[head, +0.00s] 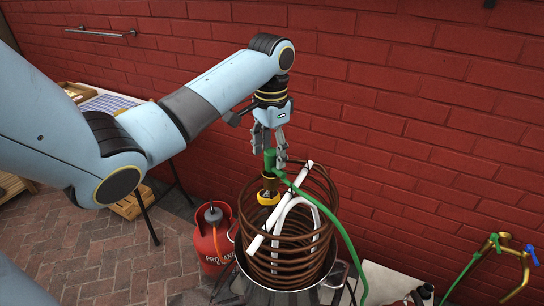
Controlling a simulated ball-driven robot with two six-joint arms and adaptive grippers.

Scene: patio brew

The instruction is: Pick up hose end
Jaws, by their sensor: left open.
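The green hose end (270,160) stands at the upper left of a brown wound coil (288,225), above a brass-coloured fitting with a yellow collar (268,195). The green hose (335,222) runs from it to the right and down past the coil. My left gripper (269,150) points down directly over the hose end, with its fingers open. One finger shows at the right side of the hose end; I cannot tell whether it touches. My right gripper is not in view.
The coil sits in a metal pot (337,272), with white tubes (278,212) in it. A red propane cylinder (212,243) stands to the left. A brass tap (515,252) is at the right. A red brick wall is close behind. Paving at the lower left is open.

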